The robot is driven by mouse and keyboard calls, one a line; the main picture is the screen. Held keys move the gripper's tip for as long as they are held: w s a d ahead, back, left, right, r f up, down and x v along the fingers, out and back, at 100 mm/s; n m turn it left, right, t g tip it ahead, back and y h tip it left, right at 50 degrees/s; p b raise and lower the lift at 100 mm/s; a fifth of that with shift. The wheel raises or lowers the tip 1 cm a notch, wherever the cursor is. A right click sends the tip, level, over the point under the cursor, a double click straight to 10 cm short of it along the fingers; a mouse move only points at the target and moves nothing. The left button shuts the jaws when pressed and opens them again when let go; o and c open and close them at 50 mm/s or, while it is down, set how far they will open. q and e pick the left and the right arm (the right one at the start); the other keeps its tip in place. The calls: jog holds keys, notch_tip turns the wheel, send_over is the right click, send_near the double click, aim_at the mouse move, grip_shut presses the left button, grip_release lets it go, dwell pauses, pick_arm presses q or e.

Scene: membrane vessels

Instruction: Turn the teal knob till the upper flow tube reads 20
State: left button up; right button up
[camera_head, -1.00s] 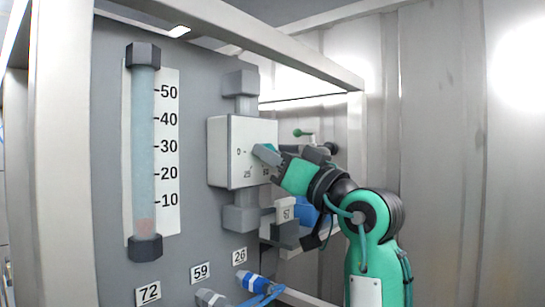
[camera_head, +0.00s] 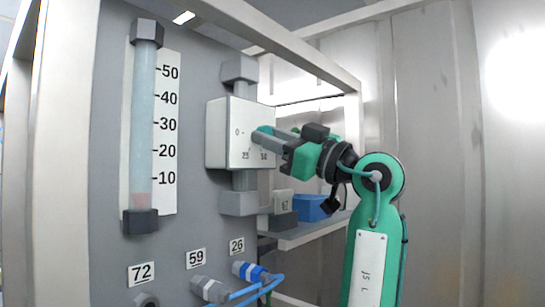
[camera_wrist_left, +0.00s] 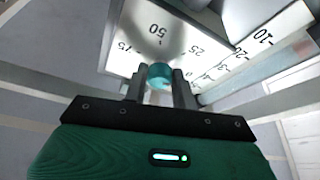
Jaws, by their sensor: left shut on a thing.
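The teal knob (camera_head: 264,130) is on the front of a white valve box (camera_head: 229,132) with a dial marked 0, 25, 50. In the left wrist view the knob (camera_wrist_left: 160,77) sits between the two fingers of my left gripper (camera_head: 258,138), which is shut on it. The fingers hide part of the knob, and I see no clear pointer. The clear flow tube (camera_head: 143,110) stands upright at left beside a scale (camera_head: 167,125) from 10 to 50. Its reddish part (camera_head: 141,200) is at the bottom, with its top below the 10 mark. My right gripper is not in view.
Number plates 72 (camera_head: 142,273), 59 (camera_head: 196,258) and 26 (camera_head: 237,246) are on the grey panel. Blue hoses (camera_head: 262,287) run from fittings below them. A blue bin (camera_head: 312,207) stands on a shelf behind. A metal frame bar crosses above.

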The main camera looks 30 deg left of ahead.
pick_arm(q)
jog(key=n+g+h, duration=0.1)
jog(key=n, duration=0.2)
jog(key=n+g+b, duration=0.1)
jog(key=n, duration=0.3)
jog(key=n+g+h, duration=0.1)
jog(key=n+g, duration=0.1)
jog(key=n, duration=0.1)
jog(key=shift+w+r+n+h, duration=0.2)
jog(key=shift+w+n+h, duration=0.1)
jog(key=shift+n, duration=0.1)
jog(key=o, duration=1)
